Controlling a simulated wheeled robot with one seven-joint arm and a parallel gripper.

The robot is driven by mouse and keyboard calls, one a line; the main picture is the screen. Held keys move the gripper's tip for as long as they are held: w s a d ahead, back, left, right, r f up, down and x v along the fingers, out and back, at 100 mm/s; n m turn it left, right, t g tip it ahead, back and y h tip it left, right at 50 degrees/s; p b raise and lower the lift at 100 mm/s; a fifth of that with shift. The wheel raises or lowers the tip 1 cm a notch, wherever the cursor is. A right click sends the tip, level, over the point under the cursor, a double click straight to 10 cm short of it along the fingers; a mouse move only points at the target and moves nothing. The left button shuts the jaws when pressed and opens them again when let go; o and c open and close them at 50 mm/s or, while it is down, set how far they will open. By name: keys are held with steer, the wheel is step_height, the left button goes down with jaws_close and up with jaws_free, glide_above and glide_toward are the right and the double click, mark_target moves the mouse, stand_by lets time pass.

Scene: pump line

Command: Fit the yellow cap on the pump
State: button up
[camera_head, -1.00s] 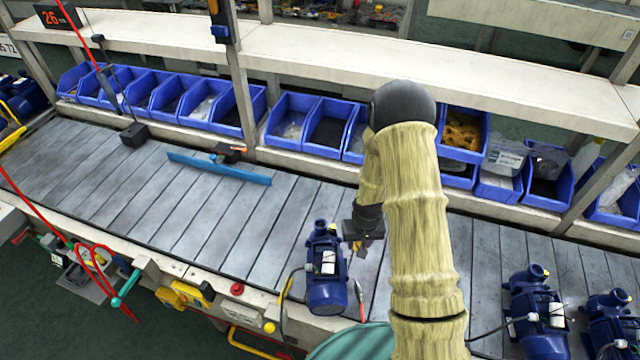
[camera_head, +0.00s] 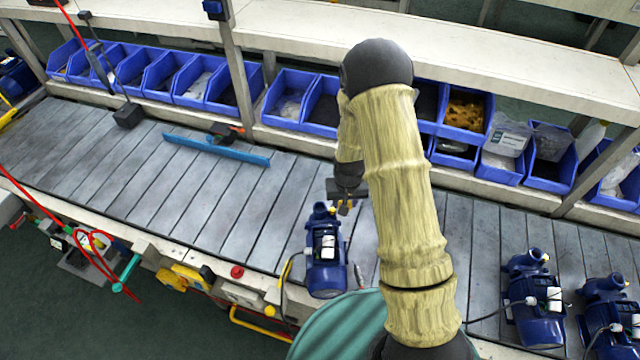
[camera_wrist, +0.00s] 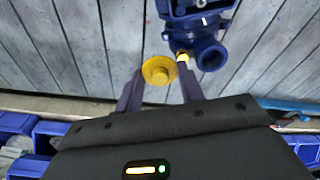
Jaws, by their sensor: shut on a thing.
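The yellow cap (camera_wrist: 158,72) is round and flanged, with a raised middle. My gripper (camera_wrist: 160,88) is shut on it, with the cap between its fingertips in the wrist view. In the head view my gripper (camera_head: 346,197) is just behind and slightly right of the blue pump (camera_head: 326,262). The pump lies on the slatted conveyor with its round ports toward the back. In the wrist view the pump (camera_wrist: 197,14) is at the top, and its dark open port (camera_wrist: 211,56) is right of the cap, apart from it. A small yellow fitting (camera_wrist: 183,57) shows beside that port.
Two more blue pumps (camera_head: 534,300) (camera_head: 612,318) stand on the conveyor at right. Blue bins (camera_head: 290,97) line the shelf behind. A blue bar (camera_head: 215,149) lies on the conveyor at left. The slats (camera_head: 240,215) left of the pump are clear.

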mark_target(320, 207)
steer(key=w+a+r+p, duration=0.1)
steer(key=a+r, duration=0.4)
steer(key=a, duration=0.2)
steer(key=shift+w+r, duration=0.25)
steer(key=shift+r, duration=0.1)
steer(key=shift+w+a+f, duration=0.1)
steer(key=shift+f, duration=0.05)
steer(key=shift+f, duration=0.3)
steer(key=shift+f+b, duration=2.25)
steer(key=shift+f, duration=0.65)
steer(key=shift+f+b, duration=0.35)
steer(key=shift+b, duration=0.05)
steer(key=shift+r, duration=0.2)
steer(key=o, duration=0.7)
steer(key=shift+c, duration=0.2)
